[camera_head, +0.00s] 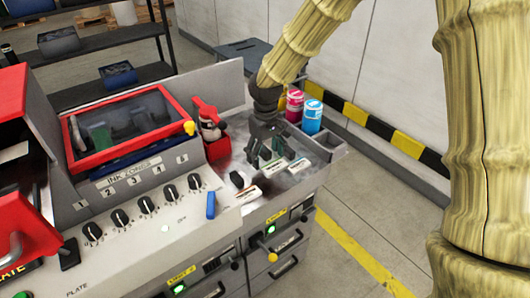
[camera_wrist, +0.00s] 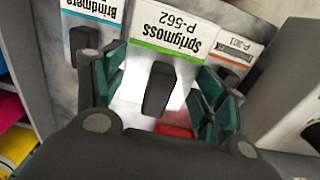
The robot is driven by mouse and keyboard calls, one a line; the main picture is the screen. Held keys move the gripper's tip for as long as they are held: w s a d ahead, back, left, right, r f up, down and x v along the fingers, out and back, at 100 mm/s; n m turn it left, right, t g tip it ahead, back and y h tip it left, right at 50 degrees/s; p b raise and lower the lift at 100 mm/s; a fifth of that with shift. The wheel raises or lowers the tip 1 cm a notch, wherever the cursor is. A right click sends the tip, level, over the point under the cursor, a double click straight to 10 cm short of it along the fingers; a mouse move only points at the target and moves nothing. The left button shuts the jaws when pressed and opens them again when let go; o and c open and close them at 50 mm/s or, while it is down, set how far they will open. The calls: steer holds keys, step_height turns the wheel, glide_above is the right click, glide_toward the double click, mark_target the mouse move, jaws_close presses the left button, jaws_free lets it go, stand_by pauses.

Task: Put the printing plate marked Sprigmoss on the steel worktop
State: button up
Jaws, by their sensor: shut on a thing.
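The printing plate marked Sprigmoss P-562 (camera_wrist: 180,35) has a white label with a green stripe and a black handle (camera_wrist: 160,88). It also shows in the head view (camera_head: 273,168), below my gripper (camera_head: 265,152). In the wrist view my gripper (camera_wrist: 160,80) has its green-padded fingers on either side of the plate, shut on it. Whether the plate touches the surface below cannot be told. The steel worktop (camera_head: 292,184) is the brushed grey surface under the plates at the machine's right end.
A blue-striped Brindmere plate (camera_wrist: 95,12) and an orange-striped P-301 plate (camera_wrist: 236,48) flank it closely. Magenta (camera_head: 294,105) and blue (camera_head: 312,117) cans stand behind to the right. A red holder (camera_head: 217,148) stands left of my gripper. Knobs (camera_head: 145,204) line the machine's front panel.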

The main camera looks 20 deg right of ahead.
steer(key=shift+s+f, duration=0.15)
steer(key=shift+f, duration=0.3)
steer(key=shift+w+f+b, duration=0.2)
steer(key=shift+f+b, duration=0.25)
steer(key=shift+f, duration=0.15)
steer(key=shift+w+f+b, duration=0.15)
steer(key=shift+f+b, duration=0.3)
steer(key=shift+f, duration=0.1)
steer(key=shift+s+f, duration=0.15)
steer(key=shift+f, duration=0.6)
steer(key=shift+f+b, duration=0.3)
steer(key=o, duration=1.3)
step_height(320, 180, up, 12)
